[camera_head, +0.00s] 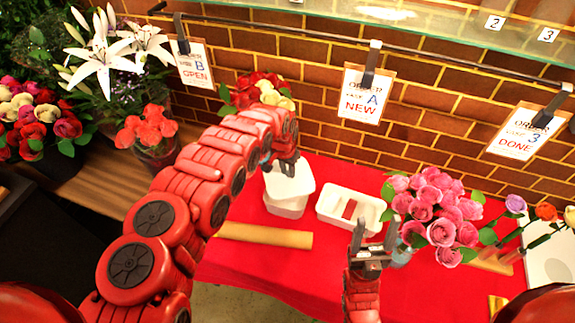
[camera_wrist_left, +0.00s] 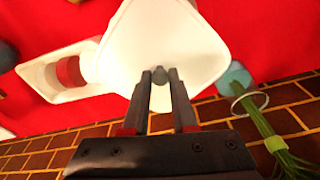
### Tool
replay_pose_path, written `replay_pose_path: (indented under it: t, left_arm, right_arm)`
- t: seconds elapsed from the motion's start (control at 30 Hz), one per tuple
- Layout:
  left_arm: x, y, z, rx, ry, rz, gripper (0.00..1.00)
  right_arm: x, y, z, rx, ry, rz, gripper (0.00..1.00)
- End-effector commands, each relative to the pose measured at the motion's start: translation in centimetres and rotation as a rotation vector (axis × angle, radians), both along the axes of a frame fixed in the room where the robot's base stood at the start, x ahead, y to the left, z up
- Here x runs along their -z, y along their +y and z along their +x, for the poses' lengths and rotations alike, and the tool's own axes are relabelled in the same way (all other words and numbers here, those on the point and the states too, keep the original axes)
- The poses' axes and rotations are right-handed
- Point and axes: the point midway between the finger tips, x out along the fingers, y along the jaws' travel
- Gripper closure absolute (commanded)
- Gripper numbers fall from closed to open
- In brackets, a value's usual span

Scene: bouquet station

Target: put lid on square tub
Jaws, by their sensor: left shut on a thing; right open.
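The white square lid (camera_head: 291,182) has a small knob (camera_wrist_left: 159,76) on top. My left gripper (camera_head: 286,160) is shut on this knob; the wrist view shows its fingers (camera_wrist_left: 160,85) on either side of it. In the head view the lid is over the white square tub (camera_head: 287,208), turned a little and hiding most of its opening. I cannot tell whether the lid touches the rim. The wrist view shows the lid (camera_wrist_left: 165,35) but the tub is hidden behind it. My right gripper (camera_head: 373,243) is open and empty, in front of the pink roses.
A white tray (camera_head: 333,207) with a red ribbon roll stands right of the tub. A brown paper roll (camera_head: 262,235) lies in front. Pink roses (camera_head: 437,208) stand to the right. The brick wall (camera_head: 320,110) closes the back. Red cloth (camera_head: 265,265) is bare at the front.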

Motion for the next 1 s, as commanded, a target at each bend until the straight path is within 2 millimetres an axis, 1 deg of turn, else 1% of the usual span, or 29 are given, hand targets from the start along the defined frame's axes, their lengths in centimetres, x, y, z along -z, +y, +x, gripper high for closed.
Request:
replay_pose_path:
  t: [0.27, 0.5, 0.6, 0.77, 1.0]
  left_arm:
    - [2.1, 0.0, 0.1, -0.003, -0.001, -0.001, 1.00]
    - [4.8, 0.1, 0.0, -0.004, 0.001, 0.000, 1.00]
    - [5.7, 0.1, 0.0, -0.004, 0.002, 0.001, 1.00]
    - [6.2, 0.1, 0.0, -0.003, 0.001, 0.000, 1.00]
    - [6.1, 0.1, 0.1, -0.003, 0.001, 0.000, 1.00]
  right_arm:
    - [1.6, 0.0, 0.0, 0.000, 0.000, 0.000, 0.38]
    - [3.6, 0.0, 0.0, 0.000, 0.000, 0.000, 0.38]
    - [4.2, 0.0, 0.0, 0.000, 0.000, 0.000, 0.38]
    - [4.7, 0.0, 0.0, 0.000, 0.000, 0.000, 0.38]
    - [4.6, 0.0, 0.0, 0.000, 0.000, 0.000, 0.38]
